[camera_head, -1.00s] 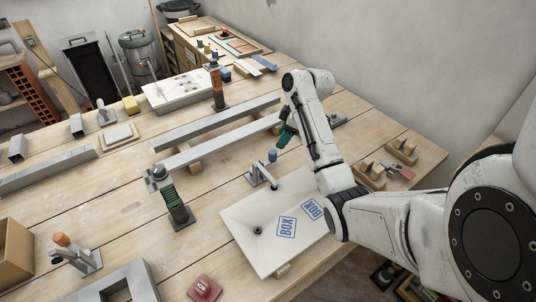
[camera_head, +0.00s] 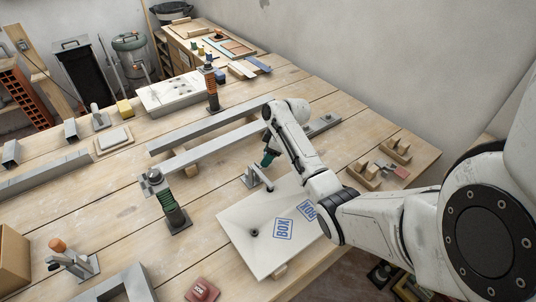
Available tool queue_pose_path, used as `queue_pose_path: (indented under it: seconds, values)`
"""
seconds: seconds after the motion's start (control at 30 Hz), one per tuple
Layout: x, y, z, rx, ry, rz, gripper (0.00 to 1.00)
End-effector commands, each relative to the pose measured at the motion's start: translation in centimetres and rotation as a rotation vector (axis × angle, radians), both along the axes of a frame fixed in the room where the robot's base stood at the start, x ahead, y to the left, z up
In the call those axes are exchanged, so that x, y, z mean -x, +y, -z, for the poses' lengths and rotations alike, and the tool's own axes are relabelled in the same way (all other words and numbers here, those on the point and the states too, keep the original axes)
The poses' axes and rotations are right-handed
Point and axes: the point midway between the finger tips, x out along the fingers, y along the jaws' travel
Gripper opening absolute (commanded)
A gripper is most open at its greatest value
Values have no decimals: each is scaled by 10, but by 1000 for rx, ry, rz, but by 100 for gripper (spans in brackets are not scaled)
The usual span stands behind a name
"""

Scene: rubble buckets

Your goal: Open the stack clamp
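A small grey metal clamp (camera_head: 254,179) stands at the back left edge of a white panel (camera_head: 246,250) marked BOX. Its bar reaches over the panel's edge. I take it to be the stack clamp; no label shows. My gripper (camera_head: 267,160), dark with a green part, points down right at the top of this clamp. It covers the place of the clamp's blue knob, so I cannot tell if they touch. The fingers are too small and hidden to tell whether they are open or shut.
A second clamp (camera_head: 73,259) with an orange knob stands at the lower left. A post with a green spring (camera_head: 171,209) stands left of the panel. Long grey bars (camera_head: 215,146) lie behind the clamp. Wooden blocks (camera_head: 364,172) lie right of my arm. A red block (camera_head: 202,290) lies in front.

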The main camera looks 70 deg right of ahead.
Motion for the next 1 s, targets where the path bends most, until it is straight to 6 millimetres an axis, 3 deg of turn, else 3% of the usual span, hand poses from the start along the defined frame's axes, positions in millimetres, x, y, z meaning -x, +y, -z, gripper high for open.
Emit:
queue_pose_path:
  seconds: [0.07,0.57,1.0]
  values:
    - [0,0,0,0,0,0,48]
    - [0,0,0,0,0,0,1]
    - [-1,-1,0,0,0,-11,0]
